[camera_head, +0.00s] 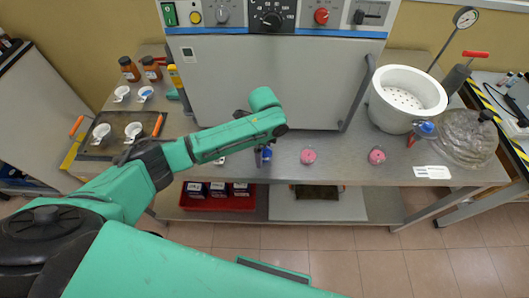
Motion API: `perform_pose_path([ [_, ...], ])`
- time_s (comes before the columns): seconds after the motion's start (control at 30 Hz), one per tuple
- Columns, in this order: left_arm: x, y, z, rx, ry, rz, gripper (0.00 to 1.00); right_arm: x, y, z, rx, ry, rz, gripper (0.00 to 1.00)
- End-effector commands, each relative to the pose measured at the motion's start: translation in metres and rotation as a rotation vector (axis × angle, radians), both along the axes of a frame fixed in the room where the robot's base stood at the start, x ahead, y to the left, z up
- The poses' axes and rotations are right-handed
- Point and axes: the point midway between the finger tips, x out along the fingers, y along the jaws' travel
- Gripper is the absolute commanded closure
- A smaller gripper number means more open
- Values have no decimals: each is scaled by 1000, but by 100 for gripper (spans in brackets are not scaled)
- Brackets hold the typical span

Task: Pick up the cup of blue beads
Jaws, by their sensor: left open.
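A small white cup with blue in it (145,94), which looks like the cup of blue beads, stands on the bench at the back left. Another white cup (121,93) stands just left of it. Two more white cups, one left (101,131) and one right (133,130), sit on a dark tray in front. My left arm reaches over the bench to the middle. My right gripper is out of view.
A large grey oven (270,85) stands at the back middle. Two orange-brown jars (130,69) are behind the cups. Pink-topped items (308,156) and a blue-capped item (267,154) are near the front edge. A white pot (405,95) stands right. The bench between the pink-topped items is clear.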

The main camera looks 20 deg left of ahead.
Motion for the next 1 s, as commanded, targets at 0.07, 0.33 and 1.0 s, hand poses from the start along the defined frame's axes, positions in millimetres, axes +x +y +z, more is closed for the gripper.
perform_pose_path([
  [0.07, 0, 0, 0, -1, -1, 0, 1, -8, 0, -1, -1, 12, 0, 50],
  [0.33, 0, -1, 0, -1, 0, 0, 85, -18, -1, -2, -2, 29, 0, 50],
  [1.0, 2, -1, 80, -6, -9, -1, 93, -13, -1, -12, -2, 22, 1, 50],
])
